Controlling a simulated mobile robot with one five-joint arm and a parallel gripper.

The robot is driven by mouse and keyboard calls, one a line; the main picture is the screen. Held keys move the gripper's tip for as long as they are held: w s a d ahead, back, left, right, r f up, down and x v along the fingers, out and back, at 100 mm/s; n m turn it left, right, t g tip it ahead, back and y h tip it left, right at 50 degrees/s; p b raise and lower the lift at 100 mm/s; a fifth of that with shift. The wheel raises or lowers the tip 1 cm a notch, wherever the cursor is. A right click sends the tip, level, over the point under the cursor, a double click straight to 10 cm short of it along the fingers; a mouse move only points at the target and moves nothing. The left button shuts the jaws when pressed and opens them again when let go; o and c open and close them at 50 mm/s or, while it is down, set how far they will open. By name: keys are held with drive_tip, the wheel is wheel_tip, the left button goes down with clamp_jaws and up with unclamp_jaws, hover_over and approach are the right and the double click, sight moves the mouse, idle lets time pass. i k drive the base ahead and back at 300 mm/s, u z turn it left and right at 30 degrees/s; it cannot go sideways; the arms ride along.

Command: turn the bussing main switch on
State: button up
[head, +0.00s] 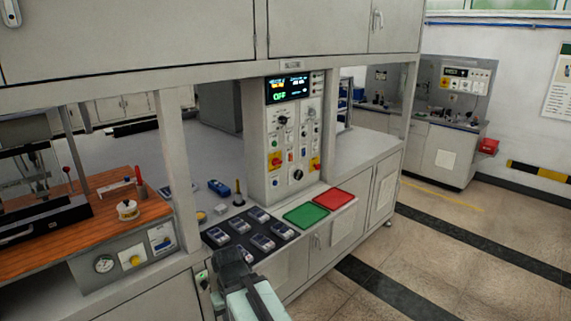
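A grey control panel (292,150) stands upright at the back of the bench. Its screen (288,87) at the top shows green text that looks like "OFF". Below are black rotary knobs, small buttons and a red-on-yellow switch (276,160) on the left, with a second yellow plate (314,163) on the right. The labels are too small to read, so I cannot tell which control is the bussing main switch. My gripper (226,262) is at the bottom centre, in front of the bench and apart from the panel. Its fingers are not clear.
A black tray (238,252) with several grey devices lies near my gripper. A green mat (306,215) and a red mat (335,199) lie before the panel. A post (177,165) and an overhead cabinet (130,35) frame the bench. Floor at right is clear.

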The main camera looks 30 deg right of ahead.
sight(276, 162)
drive_tip(key=i, duration=0.9)
drive_tip(key=u, duration=0.05)
